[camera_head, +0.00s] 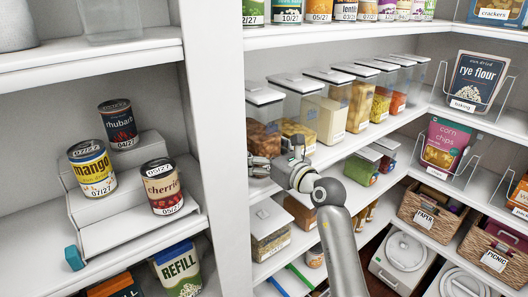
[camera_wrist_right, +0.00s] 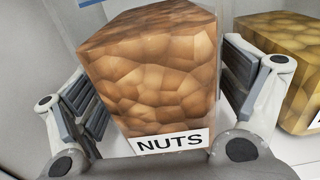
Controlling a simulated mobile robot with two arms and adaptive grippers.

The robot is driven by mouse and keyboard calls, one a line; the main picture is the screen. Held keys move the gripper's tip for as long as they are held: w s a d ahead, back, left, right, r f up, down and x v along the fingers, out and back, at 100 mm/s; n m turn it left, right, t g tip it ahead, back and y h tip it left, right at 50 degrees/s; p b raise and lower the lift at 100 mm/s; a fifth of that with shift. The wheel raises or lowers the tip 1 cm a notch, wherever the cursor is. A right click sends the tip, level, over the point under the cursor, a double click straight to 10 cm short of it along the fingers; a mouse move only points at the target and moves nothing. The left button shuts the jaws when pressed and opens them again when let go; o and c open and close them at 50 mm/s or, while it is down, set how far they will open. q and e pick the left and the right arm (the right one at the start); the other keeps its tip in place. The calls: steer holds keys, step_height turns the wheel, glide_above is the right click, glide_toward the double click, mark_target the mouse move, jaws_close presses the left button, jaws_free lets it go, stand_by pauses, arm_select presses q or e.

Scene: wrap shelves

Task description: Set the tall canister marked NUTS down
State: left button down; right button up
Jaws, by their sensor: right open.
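The tall canister marked NUTS (camera_wrist_right: 155,75) has clear walls and brown nut-like contents. In the right wrist view it stands between my right gripper's fingers (camera_wrist_right: 165,95), its white label facing the camera. The fingers are open, one on each side; whether either touches the canister I cannot tell. In the head view the canister (camera_head: 263,137), with a white lid, is upright at the left front of the middle shelf. My right gripper (camera_head: 259,166) is at its lower part and hides its base. My left gripper is not in view.
A canister with yellowish contents (camera_head: 298,131) stands just right of it, with several more along the shelf (camera_head: 341,151). A white upright post (camera_head: 217,110) is close on the left.

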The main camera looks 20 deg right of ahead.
steer(key=shift+r, duration=0.2)
steer(key=shift+s+d+f, duration=0.15)
steer(key=shift+s, duration=0.15)
steer(key=b+v, duration=0.3)
steer(key=v, duration=0.8)
steer(key=shift+s, duration=0.25)
